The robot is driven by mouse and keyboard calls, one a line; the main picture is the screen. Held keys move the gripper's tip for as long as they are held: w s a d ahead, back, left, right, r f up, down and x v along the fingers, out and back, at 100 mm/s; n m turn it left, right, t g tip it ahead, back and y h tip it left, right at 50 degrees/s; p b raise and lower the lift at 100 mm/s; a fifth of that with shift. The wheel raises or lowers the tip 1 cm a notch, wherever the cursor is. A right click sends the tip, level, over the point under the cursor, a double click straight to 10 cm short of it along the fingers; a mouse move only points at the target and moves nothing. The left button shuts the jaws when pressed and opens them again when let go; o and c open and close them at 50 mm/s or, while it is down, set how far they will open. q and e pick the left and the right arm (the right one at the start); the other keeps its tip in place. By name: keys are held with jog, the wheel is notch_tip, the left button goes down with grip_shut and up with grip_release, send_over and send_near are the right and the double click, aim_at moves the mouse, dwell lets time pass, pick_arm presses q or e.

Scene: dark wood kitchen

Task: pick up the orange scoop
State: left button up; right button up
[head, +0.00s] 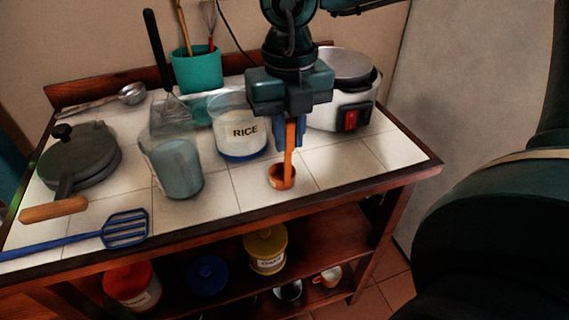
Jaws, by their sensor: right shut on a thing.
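The orange scoop (283,176) is in the head view, with its handle upright and its round bowl at the bottom. My right gripper (290,135) points straight down and is shut on the scoop's handle. The bowl is over the tiled counter, near the front edge; I cannot tell whether it touches the tiles. The upper part of the handle is partly hidden between the fingers. My left gripper is not in view.
A RICE container (241,145) stands just left of the scoop, and a rice cooker (341,90) stands behind right. A grey pitcher (177,168), a waffle iron (78,155) and a blue spatula (122,229) are further left. The front right counter is clear.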

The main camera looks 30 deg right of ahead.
grip_shut()
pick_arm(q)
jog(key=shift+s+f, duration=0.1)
pick_arm(e)
jog(key=shift+r, duration=0.1)
